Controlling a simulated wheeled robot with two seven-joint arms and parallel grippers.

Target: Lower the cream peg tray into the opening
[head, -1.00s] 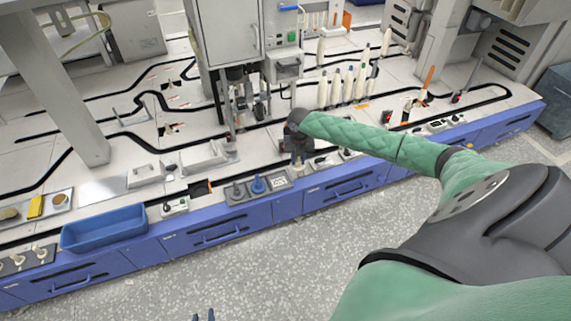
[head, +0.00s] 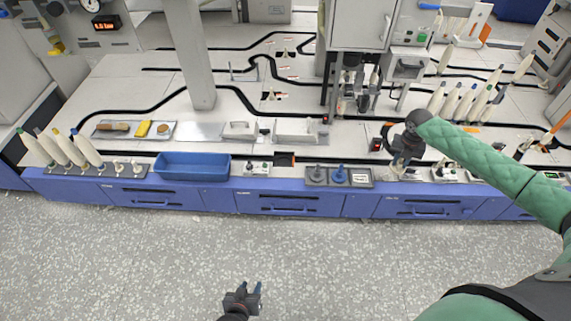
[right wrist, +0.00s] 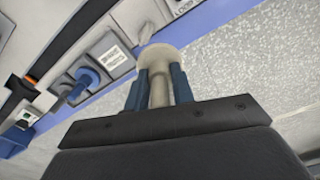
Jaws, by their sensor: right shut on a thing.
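My right gripper (head: 400,163) is over the front edge of the bench in the head view. In the right wrist view its blue fingers (right wrist: 160,88) are shut on a cream peg with a wide round end (right wrist: 156,57). Whether a tray plate is joined to this cream piece cannot be seen. A dark opening (head: 284,159) with an orange edge lies in the bench top, left of the right gripper. It also seems to show at the left of the wrist view (right wrist: 20,88). My left gripper (head: 249,287) is open and empty, low over the floor.
Between the opening and my right gripper sits a grey tray (head: 327,184) with a grey peg, a blue peg (head: 338,175) and a label. A blue bin (head: 192,166) and a small control box (head: 257,168) stand left of the opening. Cream bobbins (head: 463,103) stand behind the right arm.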

